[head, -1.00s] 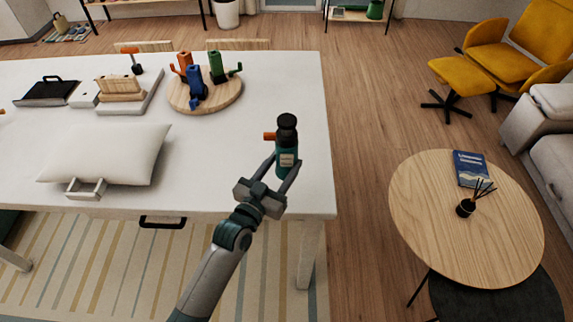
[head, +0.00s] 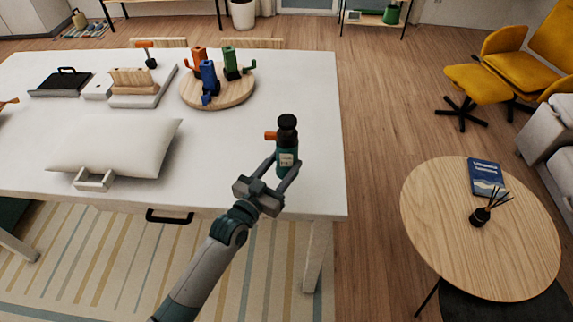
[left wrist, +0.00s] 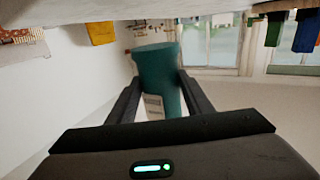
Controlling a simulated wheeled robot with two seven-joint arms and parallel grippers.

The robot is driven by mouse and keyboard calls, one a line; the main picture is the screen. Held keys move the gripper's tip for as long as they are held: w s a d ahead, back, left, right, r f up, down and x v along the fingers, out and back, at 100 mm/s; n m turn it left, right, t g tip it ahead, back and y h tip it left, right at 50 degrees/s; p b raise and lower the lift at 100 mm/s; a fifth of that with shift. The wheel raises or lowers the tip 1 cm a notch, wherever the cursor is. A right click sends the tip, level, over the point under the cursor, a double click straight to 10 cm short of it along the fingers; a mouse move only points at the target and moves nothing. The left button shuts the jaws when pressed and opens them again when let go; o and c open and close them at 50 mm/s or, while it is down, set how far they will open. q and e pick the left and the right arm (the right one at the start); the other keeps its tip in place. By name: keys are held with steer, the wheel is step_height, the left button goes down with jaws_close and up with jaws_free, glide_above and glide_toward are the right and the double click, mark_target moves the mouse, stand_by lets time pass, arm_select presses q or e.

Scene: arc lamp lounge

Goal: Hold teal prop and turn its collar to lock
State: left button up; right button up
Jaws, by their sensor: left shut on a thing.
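The teal prop (head: 287,158) is an upright bottle shape with a pale label, a black collar or cap (head: 287,124) on top and a small orange lever (head: 270,135) on its left. My left gripper (head: 285,170) is shut on its body, one finger on each side, over the right front part of the white table. The left wrist view shows the teal body (left wrist: 160,72) and label between the two dark fingers; the black top is not clear there. I cannot tell whether the base touches the table. My right gripper is not in view.
The white table (head: 240,130) has clear room around the prop. A round board (head: 235,99) with orange, blue and green props stands behind left. A white cushion (head: 120,147) lies left. A round wooden table (head: 450,215) with a book and reed diffuser stands right.

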arm_select(q)
steer(key=shift+w+a+f+b, duration=0.5)
steer(key=shift+a+f+b, duration=0.25)
steer(key=shift+a, duration=0.05)
steer(key=shift+w+a+f+b, duration=0.35)
steer(key=shift+a+f+b, duration=0.3)
steer(key=shift+w+a+f+b, duration=0.35)
steer(key=shift+a+f+b, duration=0.25)
steer(key=shift+f+b, duration=0.1)
steer(key=shift+w+a+f+b, duration=0.3)
steer(key=shift+a+f+b, duration=0.1)
steer(key=shift+a+b, duration=0.1)
steer(key=shift+f, duration=0.35)
stand_by(0.3)
